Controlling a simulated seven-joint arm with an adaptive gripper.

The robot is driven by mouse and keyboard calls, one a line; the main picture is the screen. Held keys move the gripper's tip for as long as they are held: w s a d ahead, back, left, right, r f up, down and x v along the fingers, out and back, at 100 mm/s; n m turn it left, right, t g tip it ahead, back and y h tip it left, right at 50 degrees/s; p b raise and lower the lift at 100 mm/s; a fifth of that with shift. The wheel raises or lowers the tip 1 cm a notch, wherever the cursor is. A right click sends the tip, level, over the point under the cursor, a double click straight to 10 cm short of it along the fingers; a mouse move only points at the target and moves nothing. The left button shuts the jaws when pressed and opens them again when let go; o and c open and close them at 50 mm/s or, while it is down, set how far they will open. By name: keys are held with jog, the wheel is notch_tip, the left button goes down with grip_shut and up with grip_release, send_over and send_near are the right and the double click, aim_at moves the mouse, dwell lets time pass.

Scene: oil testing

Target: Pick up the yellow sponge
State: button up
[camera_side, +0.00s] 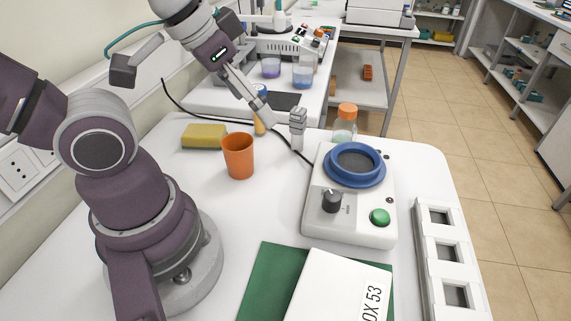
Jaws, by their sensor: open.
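The yellow sponge (204,136) lies flat on the white table at the back left, near the wall side. An orange cup (238,157) stands just right of it and slightly nearer the camera. My gripper (279,126) is open, with its fingers spread above the back of the table. It is to the right of the sponge and the cup, apart from the sponge. Nothing shows between the fingers.
A small yellow-orange item (259,123) is partly hidden behind my gripper. An orange-capped bottle (345,124) and a white device with a blue ring (352,203) stand to the right. A black cable (300,155) crosses the back. A white box (327,287) is in front. Free table lies before the sponge.

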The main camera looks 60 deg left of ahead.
jog(key=o, duration=0.3)
jog(key=n+g, duration=0.6)
jog(key=n, duration=2.2)
send_over(203, 130)
notch_tip(203, 130, down, 9)
jog(key=shift+n, duration=0.4)
notch_tip(203, 130, down, 11)
jog(key=shift+f, duration=0.1)
